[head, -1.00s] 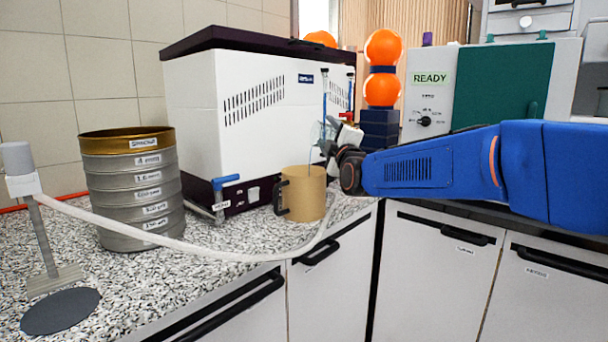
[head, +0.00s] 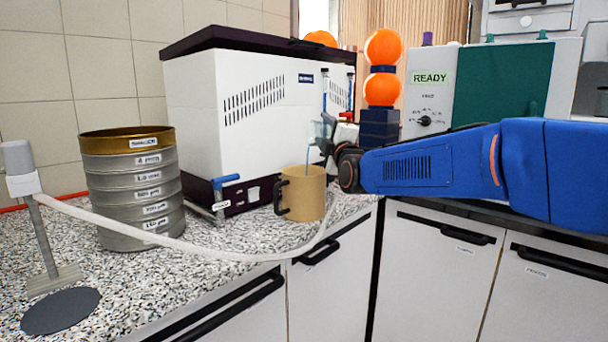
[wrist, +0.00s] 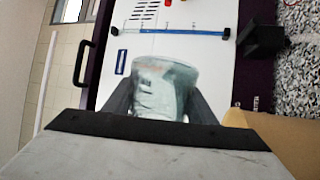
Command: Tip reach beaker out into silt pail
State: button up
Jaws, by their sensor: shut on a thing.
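The reach beaker (head: 318,128) is a small clear beaker held tilted above the silt pail (head: 304,194). A thin blue stream (head: 307,156) runs from its lip down toward the pail's mouth. The pail is a tan, upright container with a black handle, on the counter in front of the white machine. My gripper (head: 329,137) is shut on the beaker, just above and right of the pail. The wrist view shows the beaker (wrist: 162,88) between the two dark fingers, with a tan piece of the pail (wrist: 280,135) at the right. The pail's inside is hidden.
A white machine (head: 250,100) with a dark lid stands close behind the pail. A sieve stack (head: 135,190) is to the left. A pale hose (head: 230,255) crosses in front of the pail. Orange spheres (head: 383,70) stand behind my arm.

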jog(key=shift+s+a+r+n+g+y, duration=0.1)
jog(key=shift+a+r+n+y, duration=0.15)
jog(key=shift+n, duration=0.4)
jog(key=shift+s+a+r+n+g+y, duration=0.1)
jog(key=shift+r+n+y, duration=0.1)
jog(key=shift+n, duration=0.5)
jog(key=shift+a+r+n+g+y, duration=0.15)
jog(key=shift+a+r+n, duration=0.1)
jog(key=shift+n, duration=0.4)
dwell(0.4)
jog(key=shift+d, duration=0.1)
